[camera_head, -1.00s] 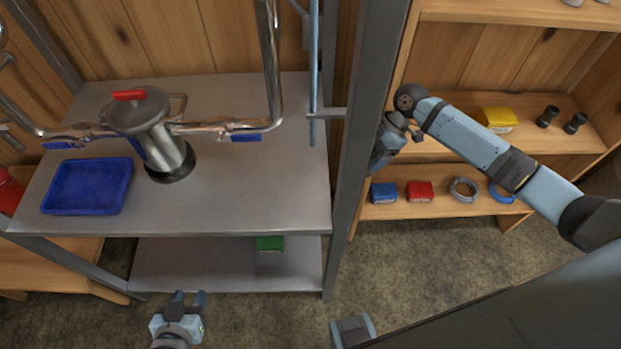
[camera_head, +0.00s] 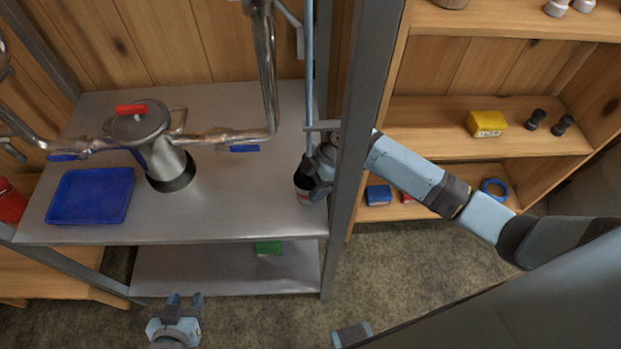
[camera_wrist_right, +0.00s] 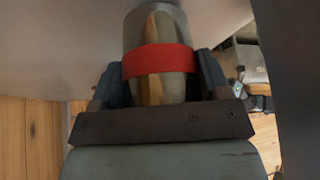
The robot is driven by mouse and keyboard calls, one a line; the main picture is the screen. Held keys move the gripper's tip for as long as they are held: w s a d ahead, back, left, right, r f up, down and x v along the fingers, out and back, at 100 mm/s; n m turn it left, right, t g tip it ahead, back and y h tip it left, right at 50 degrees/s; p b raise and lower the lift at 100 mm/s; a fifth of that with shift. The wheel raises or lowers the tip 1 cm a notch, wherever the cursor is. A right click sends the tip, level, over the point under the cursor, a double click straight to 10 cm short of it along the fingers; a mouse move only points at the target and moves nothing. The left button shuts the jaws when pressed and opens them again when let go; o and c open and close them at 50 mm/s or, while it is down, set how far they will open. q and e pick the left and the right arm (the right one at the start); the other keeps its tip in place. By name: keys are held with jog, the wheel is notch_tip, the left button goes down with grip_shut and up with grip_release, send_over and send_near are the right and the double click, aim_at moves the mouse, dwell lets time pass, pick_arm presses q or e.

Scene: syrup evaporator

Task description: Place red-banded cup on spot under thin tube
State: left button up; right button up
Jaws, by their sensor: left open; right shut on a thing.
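The red-banded cup (camera_wrist_right: 158,62) is a shiny metal cup with a wide red band, filling the middle of the right wrist view. My right gripper (camera_wrist_right: 160,85) is shut on it, one finger on each side. In the head view the cup (camera_head: 305,188) is mostly hidden by my right gripper (camera_head: 316,172), at the right end of the metal table, beside the upright post. The thin tube (camera_head: 309,75) hangs vertically just above the gripper. The spot under it is hidden. My left gripper (camera_head: 183,302) is open and empty, low in front of the table.
The grey post (camera_head: 362,120) stands close to my right arm, which passes behind it. A metal pot with a red handle (camera_head: 150,140) and a blue tray (camera_head: 90,196) occupy the table's left side. The table's middle (camera_head: 240,195) is clear. A wooden shelf (camera_head: 480,140) stands at right.

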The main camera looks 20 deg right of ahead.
jog(key=shift+f, duration=0.1)
jog(key=o, duration=0.9)
jog(key=b+v, duration=0.1)
jog(key=v, duration=1.1)
